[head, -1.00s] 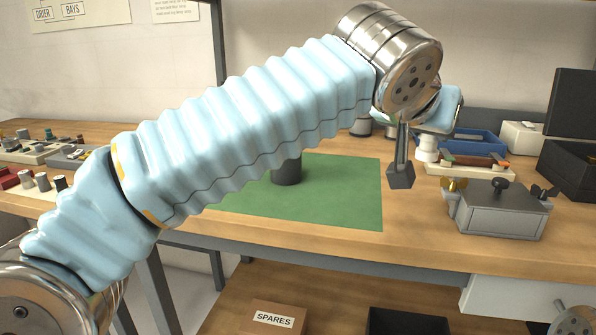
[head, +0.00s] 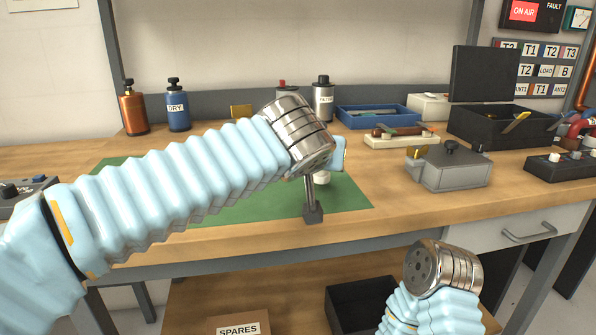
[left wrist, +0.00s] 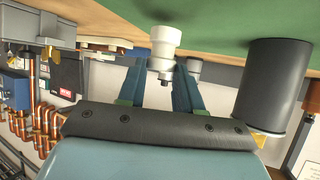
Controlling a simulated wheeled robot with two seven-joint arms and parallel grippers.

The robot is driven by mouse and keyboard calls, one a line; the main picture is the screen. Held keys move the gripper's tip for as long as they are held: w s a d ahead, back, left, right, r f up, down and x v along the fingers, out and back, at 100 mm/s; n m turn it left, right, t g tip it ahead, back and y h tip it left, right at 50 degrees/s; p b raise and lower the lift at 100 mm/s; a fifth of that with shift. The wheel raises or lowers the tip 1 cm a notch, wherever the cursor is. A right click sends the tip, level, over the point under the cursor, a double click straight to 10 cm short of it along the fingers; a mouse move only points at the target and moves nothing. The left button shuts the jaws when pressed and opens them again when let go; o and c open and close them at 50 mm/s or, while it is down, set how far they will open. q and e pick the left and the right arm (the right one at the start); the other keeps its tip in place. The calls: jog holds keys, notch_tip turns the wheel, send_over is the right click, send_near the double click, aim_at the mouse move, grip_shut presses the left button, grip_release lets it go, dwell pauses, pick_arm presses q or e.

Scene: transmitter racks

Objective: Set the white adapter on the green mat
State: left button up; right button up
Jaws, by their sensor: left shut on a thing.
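The white adapter (head: 322,177) is small and pale, at the right part of the green mat (head: 345,195). In the left wrist view the adapter (left wrist: 165,42) sits between the two blue fingers of my left gripper (left wrist: 160,75), which is shut on it. The mat (left wrist: 225,20) fills the top of that inverted view, close to the adapter's end. I cannot tell whether they touch. In the head view my wrist hides most of the left gripper. My right arm shows at the lower right, its gripper out of frame.
A dark cylinder (left wrist: 275,95) stands on the mat beside my left gripper; my arm hides it in the head view. A grey metal box (head: 450,167), a small parts tray (head: 400,139) and a blue tray (head: 378,117) lie to the right and behind. Bottles (head: 177,108) stand at the back.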

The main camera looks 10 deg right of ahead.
pick_arm(q)
jog(key=shift+w+d+f, duration=0.1)
jog(key=shift+d+f, duration=0.1)
jog(key=shift+f, duration=0.8)
jog(key=o, duration=1.1)
jog(key=shift+c, duration=0.2)
pick_arm(e)
jog(key=shift+w+a+f, duration=0.35)
jog(key=shift+a+f, duration=0.05)
jog(key=shift+f, duration=0.2)
pick_arm(q)
jog(key=shift+r, duration=0.1)
jog(key=b+v, duration=0.1)
jog(key=v, duration=1.1)
pick_arm(e)
jog(key=shift+f, duration=0.65)
pick_arm(q)
jog(key=shift+r, duration=0.1)
